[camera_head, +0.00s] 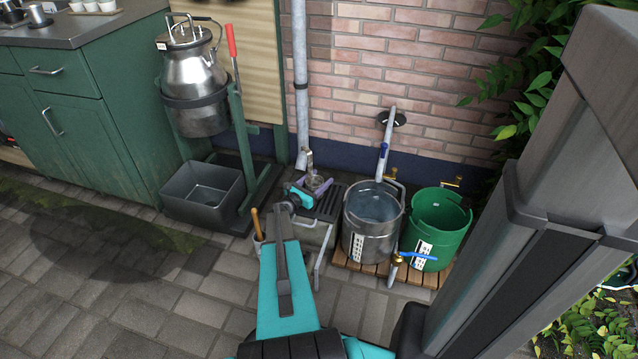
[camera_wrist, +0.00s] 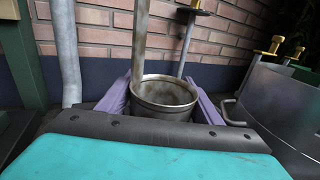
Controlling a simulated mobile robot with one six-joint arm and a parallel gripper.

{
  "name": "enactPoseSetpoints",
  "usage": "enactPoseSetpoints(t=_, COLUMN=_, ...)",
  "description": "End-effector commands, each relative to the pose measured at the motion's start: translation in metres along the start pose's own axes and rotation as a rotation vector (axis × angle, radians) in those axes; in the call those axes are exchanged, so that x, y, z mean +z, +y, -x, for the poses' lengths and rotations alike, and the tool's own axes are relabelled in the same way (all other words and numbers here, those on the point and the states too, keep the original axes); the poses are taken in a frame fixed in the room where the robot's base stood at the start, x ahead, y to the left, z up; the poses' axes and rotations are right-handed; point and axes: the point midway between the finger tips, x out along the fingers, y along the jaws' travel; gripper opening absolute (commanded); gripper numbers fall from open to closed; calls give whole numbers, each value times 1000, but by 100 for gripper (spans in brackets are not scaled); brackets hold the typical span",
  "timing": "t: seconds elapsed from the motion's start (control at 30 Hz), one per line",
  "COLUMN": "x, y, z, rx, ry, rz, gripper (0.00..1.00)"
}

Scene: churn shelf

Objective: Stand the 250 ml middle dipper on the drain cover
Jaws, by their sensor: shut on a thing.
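The dipper (camera_head: 313,181) is a small round metal cup with an upright handle. In the wrist view the dipper (camera_wrist: 165,96) stands upright between the purple fingers of my gripper (camera_wrist: 162,108), which is shut on it. In the head view my gripper (camera_head: 316,187) is at the end of my turquoise arm, near the wall. A dark slatted grating (camera_head: 331,203), which looks like the drain cover, lies just beside and below it. I cannot tell whether the dipper's base touches anything; its underside is hidden. The dipper's size marking is not readable.
A steel bucket (camera_head: 370,238) and a green bucket (camera_head: 437,228) stand on wooden slats to the right. A grey downpipe (camera_head: 300,80) runs down the brick wall behind. A milk can (camera_head: 193,70) on a green stand and a grey basin (camera_head: 203,194) are at the left.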

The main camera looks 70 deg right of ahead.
Motion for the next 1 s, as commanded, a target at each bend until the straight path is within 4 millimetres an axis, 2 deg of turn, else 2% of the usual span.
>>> enactPoseSetpoints(t=0.07, x=-6, y=0, z=0, rx=0, ry=-1, rz=0, gripper=34)
enactPoseSetpoints(t=0.5, x=-8, y=0, z=0, rx=-1, ry=-1, rz=0, gripper=34)
enactPoseSetpoints(t=0.53, x=-8, y=0, z=0, rx=-1, ry=0, rz=0, gripper=63)
enactPoseSetpoints(t=0.63, x=-8, y=0, z=0, rx=-1, ry=0, rz=0, gripper=78)
enactPoseSetpoints(t=1.0, x=-6, y=0, z=0, rx=0, ry=0, rz=0, gripper=78)
